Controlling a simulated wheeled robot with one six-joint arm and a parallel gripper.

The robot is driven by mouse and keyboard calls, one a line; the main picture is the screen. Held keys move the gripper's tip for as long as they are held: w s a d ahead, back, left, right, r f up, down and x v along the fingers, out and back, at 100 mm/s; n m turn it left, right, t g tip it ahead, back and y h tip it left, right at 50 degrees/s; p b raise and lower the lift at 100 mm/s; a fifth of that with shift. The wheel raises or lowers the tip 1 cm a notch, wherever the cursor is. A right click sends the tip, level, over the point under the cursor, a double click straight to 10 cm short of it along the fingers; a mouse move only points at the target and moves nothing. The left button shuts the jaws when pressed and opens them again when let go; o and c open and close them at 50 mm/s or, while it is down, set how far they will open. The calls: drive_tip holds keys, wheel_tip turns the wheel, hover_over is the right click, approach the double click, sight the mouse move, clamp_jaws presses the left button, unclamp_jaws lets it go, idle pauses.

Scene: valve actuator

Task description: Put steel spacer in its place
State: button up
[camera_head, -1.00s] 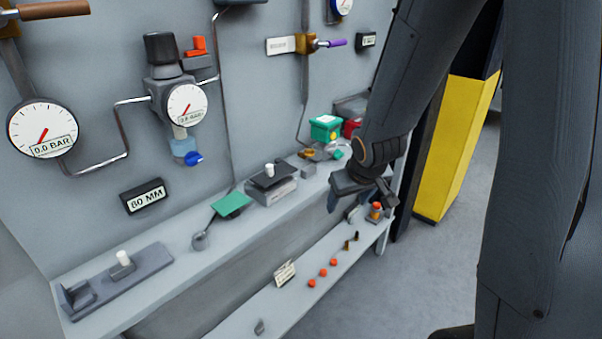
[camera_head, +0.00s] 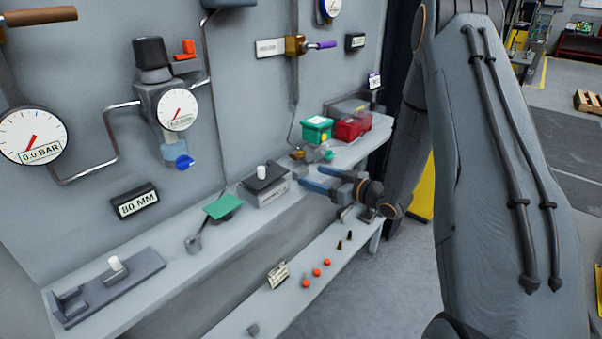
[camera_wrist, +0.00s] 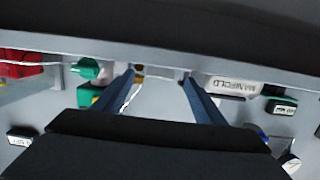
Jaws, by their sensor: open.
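My gripper (camera_head: 308,178) is open, its two blue-grey fingers pointing left above the front edge of the upper shelf. In the wrist view its fingers (camera_wrist: 157,80) stand apart with nothing held between them. I cannot tell for sure which part is the steel spacer. A grey fixture with a white knob (camera_head: 108,287) stands at the left end of the upper shelf.
The upper shelf (camera_head: 185,267) also bears a green plate (camera_head: 223,206), a dark-topped block (camera_head: 265,187), a green box (camera_head: 317,130) and a red box (camera_head: 352,126). Orange caps (camera_head: 316,272) stand on the lower shelf. Gauges and pipes line the wall behind.

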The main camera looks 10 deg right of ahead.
sight(304, 171)
drive_tip(key=shift+p+x, duration=1.45)
drive_tip(key=shift+x, duration=2.05)
drive_tip(key=c, duration=1.5)
drive_tip(key=shift+d+r+b, duration=0.1)
drive_tip(key=shift+r+b, duration=0.1)
drive_tip(key=shift+b, duration=0.25)
